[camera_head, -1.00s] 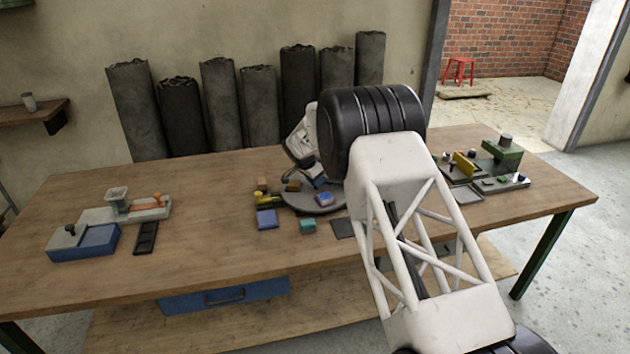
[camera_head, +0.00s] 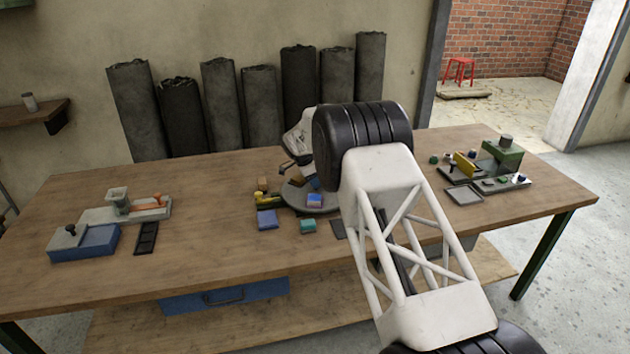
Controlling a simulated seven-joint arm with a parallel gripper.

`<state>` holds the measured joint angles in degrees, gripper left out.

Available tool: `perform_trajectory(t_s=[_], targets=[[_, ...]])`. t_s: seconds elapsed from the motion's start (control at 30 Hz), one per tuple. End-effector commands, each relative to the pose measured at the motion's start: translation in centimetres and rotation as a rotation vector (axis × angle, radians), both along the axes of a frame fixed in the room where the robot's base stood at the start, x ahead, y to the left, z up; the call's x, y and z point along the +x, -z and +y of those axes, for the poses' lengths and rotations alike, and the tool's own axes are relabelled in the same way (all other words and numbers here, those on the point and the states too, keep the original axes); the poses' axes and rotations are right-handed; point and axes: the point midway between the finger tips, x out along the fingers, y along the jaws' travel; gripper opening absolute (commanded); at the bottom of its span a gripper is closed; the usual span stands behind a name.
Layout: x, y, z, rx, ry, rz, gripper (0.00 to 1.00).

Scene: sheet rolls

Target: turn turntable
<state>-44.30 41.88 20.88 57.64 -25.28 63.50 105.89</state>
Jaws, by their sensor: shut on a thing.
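The turntable (camera_head: 295,197) is a grey round disc on the wooden table, partly hidden behind my white and black arm. A blue block with a pinkish patch (camera_head: 315,201) rests on its front part. A brown block and another blue block lie farther back on it. My gripper (camera_head: 288,166) is at the turntable's back left edge, with its white body just above. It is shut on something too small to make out. I cannot tell whether its fingers touch the disc.
A blue block (camera_head: 267,220), a teal block (camera_head: 307,226) and a yellow-green piece (camera_head: 268,202) lie left and in front of the turntable. A green device (camera_head: 500,155) stands at right, a blue-grey station (camera_head: 85,240) at left. Dark rolls (camera_head: 261,105) lean on the wall.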

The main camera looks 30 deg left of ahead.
Motion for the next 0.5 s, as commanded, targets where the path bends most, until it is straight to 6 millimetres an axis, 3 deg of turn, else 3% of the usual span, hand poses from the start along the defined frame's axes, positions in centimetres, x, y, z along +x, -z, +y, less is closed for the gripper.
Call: perform_trajectory(t_s=[0.5], targets=[[0.10,0.02,0.05,0.000,0.194,0.000,0.00]])
